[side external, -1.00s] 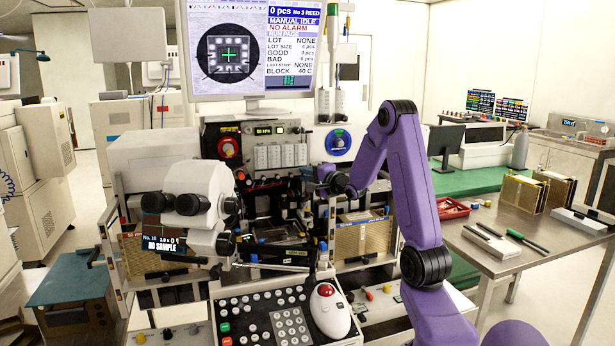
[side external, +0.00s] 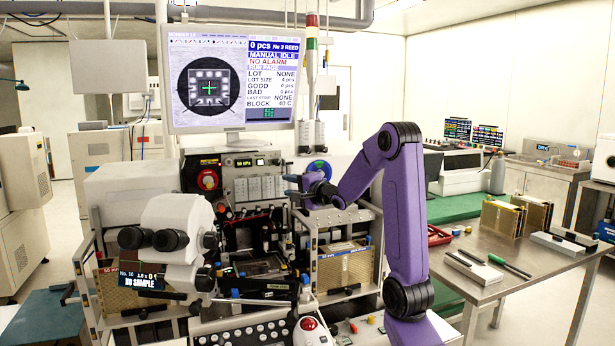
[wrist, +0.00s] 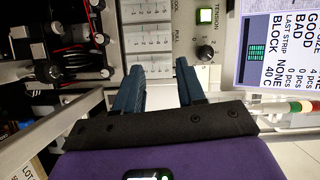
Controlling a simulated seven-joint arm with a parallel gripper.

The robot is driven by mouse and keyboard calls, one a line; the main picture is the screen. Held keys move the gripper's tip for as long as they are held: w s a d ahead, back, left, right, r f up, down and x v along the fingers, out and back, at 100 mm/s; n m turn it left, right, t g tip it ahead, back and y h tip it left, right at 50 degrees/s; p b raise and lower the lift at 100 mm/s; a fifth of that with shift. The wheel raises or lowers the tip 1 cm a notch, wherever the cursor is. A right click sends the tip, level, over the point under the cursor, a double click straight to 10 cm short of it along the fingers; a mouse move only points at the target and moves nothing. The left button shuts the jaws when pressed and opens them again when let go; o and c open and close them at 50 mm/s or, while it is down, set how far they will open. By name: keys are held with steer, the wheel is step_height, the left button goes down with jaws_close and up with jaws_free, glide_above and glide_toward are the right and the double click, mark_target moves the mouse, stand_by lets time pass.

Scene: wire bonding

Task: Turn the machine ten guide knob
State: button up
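No knob carries a label I can read as guide. The wrist view, turned sideways, shows a small dark knob (wrist: 205,53) beside a green-lit button marked TENSION. My gripper's two blue fingers (wrist: 158,84) are apart with nothing between them. They point at the panel and appear clear of every knob.
The microscope head (side external: 170,235) stands left of my arm, and the monitor (side external: 238,78) hangs above the panel. A pale frame bar (wrist: 75,118) runs close by the gripper. A steel table (side external: 500,262) with tools and boxes is at the right.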

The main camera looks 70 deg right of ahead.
steer(key=s+a+r, duration=0.5)
steer(key=s+a, duration=0.2)
steer(key=s, duration=0.1)
steer(key=shift+s+r, duration=0.2)
steer(key=shift+r, duration=0.15)
stand_by(0.4)
steer(key=m+t+y, duration=0.3)
steer(key=m+y, duration=0.4)
steer(key=m, duration=2.7)
glide_toward(285, 205)
steer(key=w, duration=0.7)
steer(key=shift+w+d+r, duration=0.2)
steer(key=shift+w+d, duration=0.1)
steer(key=shift+w, duration=0.1)
